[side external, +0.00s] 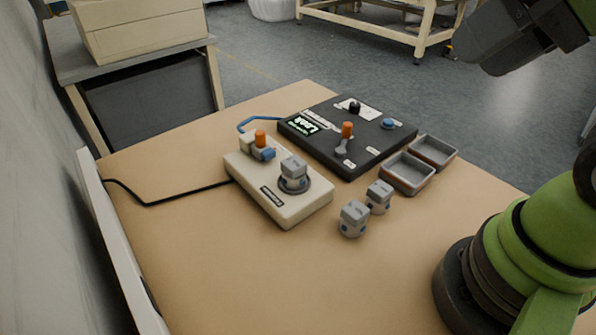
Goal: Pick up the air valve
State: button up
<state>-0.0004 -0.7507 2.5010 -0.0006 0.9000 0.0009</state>
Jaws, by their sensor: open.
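Several small grey blocks with blue ports look like air valves; no label on them is readable. One air valve (354,218) stands on the table in front, and another air valve (379,197) stands just behind it to the right. A third, similar air valve (293,171) sits on a dark round seat on the cream test fixture (285,211). My gripper (485,50) is at the top right, high above and well apart from all of them. It is open, and nothing shows between its jaws; its fingertips are hard to make out.
A black panel (345,164) with a green display, an orange-tipped lever and a blue button lies behind the fixture. Two small grey trays (434,150) sit right of it, empty. An orange-topped clamp (261,146) rises from the fixture. The table's front is clear.

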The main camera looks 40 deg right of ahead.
jog(key=shift+o, duration=0.2)
jog(key=o, duration=0.5)
jog(key=shift+o, duration=0.2)
